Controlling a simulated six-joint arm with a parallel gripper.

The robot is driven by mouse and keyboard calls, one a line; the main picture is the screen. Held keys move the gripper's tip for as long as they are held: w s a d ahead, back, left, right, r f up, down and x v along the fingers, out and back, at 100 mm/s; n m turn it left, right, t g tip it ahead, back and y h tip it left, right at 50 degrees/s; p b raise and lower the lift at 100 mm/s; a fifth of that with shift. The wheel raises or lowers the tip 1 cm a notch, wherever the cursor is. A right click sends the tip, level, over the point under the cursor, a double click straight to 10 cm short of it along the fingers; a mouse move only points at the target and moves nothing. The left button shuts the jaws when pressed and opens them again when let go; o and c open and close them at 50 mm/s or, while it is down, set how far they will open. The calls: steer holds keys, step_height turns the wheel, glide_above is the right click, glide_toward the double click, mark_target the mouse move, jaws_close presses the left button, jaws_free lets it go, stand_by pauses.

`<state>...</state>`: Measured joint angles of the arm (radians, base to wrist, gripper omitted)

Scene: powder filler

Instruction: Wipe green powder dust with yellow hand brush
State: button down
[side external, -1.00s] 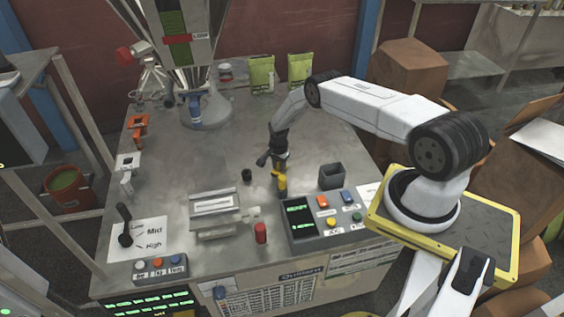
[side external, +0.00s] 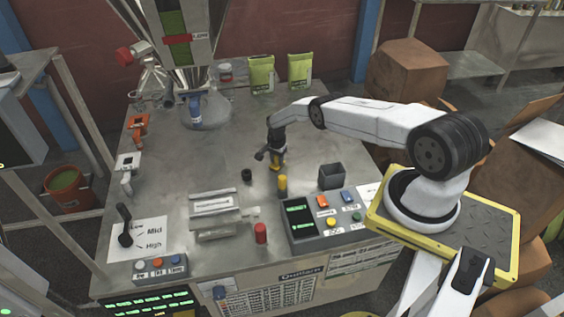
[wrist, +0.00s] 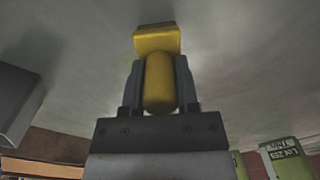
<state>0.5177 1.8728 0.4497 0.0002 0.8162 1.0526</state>
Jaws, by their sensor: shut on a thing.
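My gripper (side external: 276,152) is shut on the yellow hand brush (side external: 277,165), over the middle of the grey metal table (side external: 220,160). In the wrist view the brush handle (wrist: 159,82) sits between the two fingers of my gripper (wrist: 160,85), and its wider yellow head (wrist: 157,40) projects past the fingertips towards the table surface. The bristles are hidden, and I cannot tell whether the brush touches the table. No distinct green powder dust can be made out on the tabletop; only blurred lighter and darker patches show.
A dark square bin (side external: 331,176) and control box (side external: 316,218) are right.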

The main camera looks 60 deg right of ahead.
stand_by(0.4)
steer(key=shift+r, duration=3)
steer(key=shift+r, duration=1.5)
steer(key=shift+s, duration=0.15)
steer(key=s+a+r+m, duration=0.1)
steer(key=s+a+m, duration=0.2)
steer(key=s, duration=0.5)
steer(key=s+a+r+m, duration=0.2)
steer(key=s+a+m, duration=0.1)
steer(key=s, duration=0.6)
steer(key=s+a+r+m, duration=0.1)
steer(key=s+a+m, duration=0.2)
steer(key=s, duration=0.6)
steer(key=shift+s+a+r, duration=0.15)
steer(key=shift+s, duration=0.05)
